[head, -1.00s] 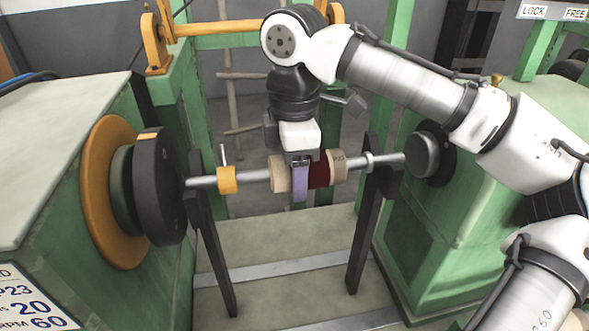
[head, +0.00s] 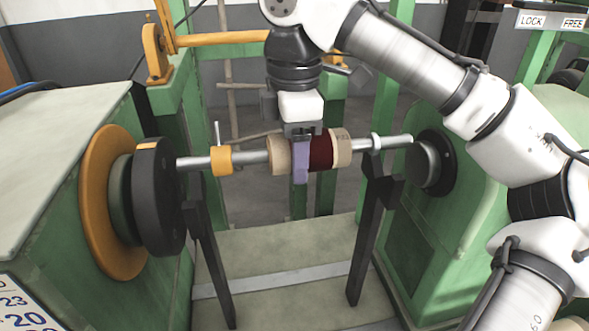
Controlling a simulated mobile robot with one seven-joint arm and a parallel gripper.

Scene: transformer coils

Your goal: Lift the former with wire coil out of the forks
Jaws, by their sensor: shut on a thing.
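The former with wire coil has pale end flanges (head: 341,147) and a dark red winding (head: 321,153), and sits on a steel shaft (head: 250,157). My gripper (head: 300,158) comes from above and is shut on the former between the flanges, beside the winding; a lilac finger shows in front. The shaft's right part is above the right black fork (head: 372,215). On the left it passes at the top of the left black fork (head: 208,235); whether they touch is unclear. A yellow collar (head: 222,160) is on the shaft.
A black and orange drive head (head: 108,200) stands close to the shaft's left end. A dark round tailstock (head: 432,160) on a green housing is close to its right end. An orange bar (head: 220,38) crosses behind.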

